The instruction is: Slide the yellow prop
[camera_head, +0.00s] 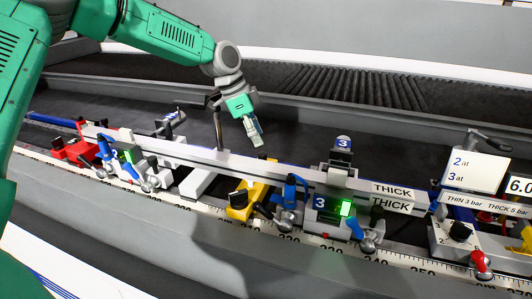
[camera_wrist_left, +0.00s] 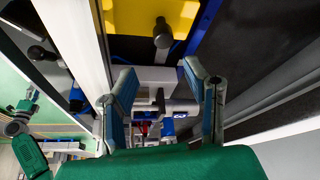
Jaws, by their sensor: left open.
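The yellow prop (camera_head: 240,203) is mounted on the rail along the ruler scale, left of the middle of the head view, with a black knob on its front. In the left wrist view a yellow block (camera_wrist_left: 140,15) with a dark knob lies at the top, beyond the fingertips. My left gripper (camera_head: 257,140) hangs above and behind the pale profile bar, apart from the yellow prop. In the left wrist view its two fingers (camera_wrist_left: 163,80) are spread, and I see no object held between them. My right gripper is in neither view.
A long pale bar (camera_head: 205,150) runs above the rail. A red prop (camera_head: 75,150) stands at the left. A unit marked 3 (camera_head: 325,203) with a lit green display stands right of the yellow prop. A white sign (camera_head: 474,170) stands at the right.

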